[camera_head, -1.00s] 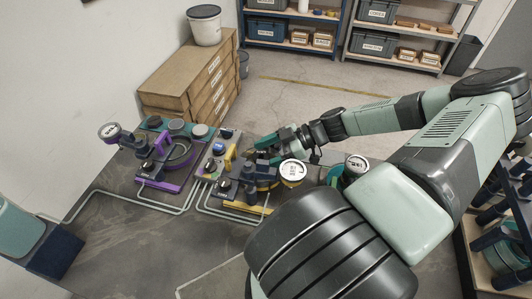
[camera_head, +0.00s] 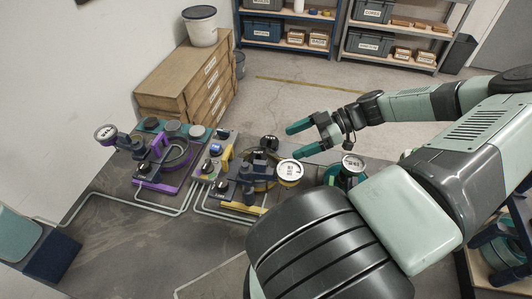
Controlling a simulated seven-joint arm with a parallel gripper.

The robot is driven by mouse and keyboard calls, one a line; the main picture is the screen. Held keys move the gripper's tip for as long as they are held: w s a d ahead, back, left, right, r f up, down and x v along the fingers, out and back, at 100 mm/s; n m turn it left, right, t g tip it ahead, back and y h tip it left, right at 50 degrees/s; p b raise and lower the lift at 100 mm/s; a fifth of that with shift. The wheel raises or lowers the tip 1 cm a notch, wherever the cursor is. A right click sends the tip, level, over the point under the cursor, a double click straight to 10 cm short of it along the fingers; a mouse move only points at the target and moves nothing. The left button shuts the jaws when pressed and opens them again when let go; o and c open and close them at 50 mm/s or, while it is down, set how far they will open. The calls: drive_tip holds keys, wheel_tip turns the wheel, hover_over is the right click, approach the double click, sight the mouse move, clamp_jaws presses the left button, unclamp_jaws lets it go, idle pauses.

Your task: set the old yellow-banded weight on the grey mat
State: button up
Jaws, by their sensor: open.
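My gripper (camera_head: 291,142) is open and empty, with two green fingers spread above and to the right of the yellow-based lever frame (camera_head: 243,207). A round piece with a white labelled face and yellow band (camera_head: 289,174) stands below the fingers; I cannot tell whether it is the weight or a gauge. A small dark piece with a pale label (camera_head: 269,142) is just left of the fingertips, apart from them. A pale grey round pad (camera_head: 196,132) lies behind the purple lever frame (camera_head: 155,187); I cannot tell whether it is the grey mat.
A similar white-faced gauge (camera_head: 105,133) stands at left, and another (camera_head: 352,161) at right beside green parts.

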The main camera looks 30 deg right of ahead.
drive_tip(key=n+g+h, duration=0.6)
drive_tip(key=h, duration=0.1)
approach(261, 155)
drive_tip(key=x, duration=0.8)
drive_tip(key=shift+a+f, duration=0.25)
drive_tip(key=shift+a, duration=0.1)
drive_tip(key=c, duration=1.4)
drive_tip(key=r, duration=0.6)
drive_tip(key=d+r, duration=0.1)
drive_tip(key=r, duration=0.2)
drive_tip(key=shift+w+r, duration=0.1)
drive_tip(key=shift+c, duration=0.2)
drive_tip(key=d+f+m+t, duration=0.1)
drive_tip(key=d+f+m, duration=0.3)
drive_tip(key=d, duration=1)
drive_tip(key=shift+n+t, duration=0.3)
drive_tip(key=shift+n, duration=0.4)
drive_tip(key=f, duration=0.6)
drive_tip(key=shift+d+f, duration=0.25)
drive_tip(key=shift+f, duration=0.15)
drive_tip(key=shift+w+f, duration=0.1)
drive_tip(key=shift+f, duration=2.2)
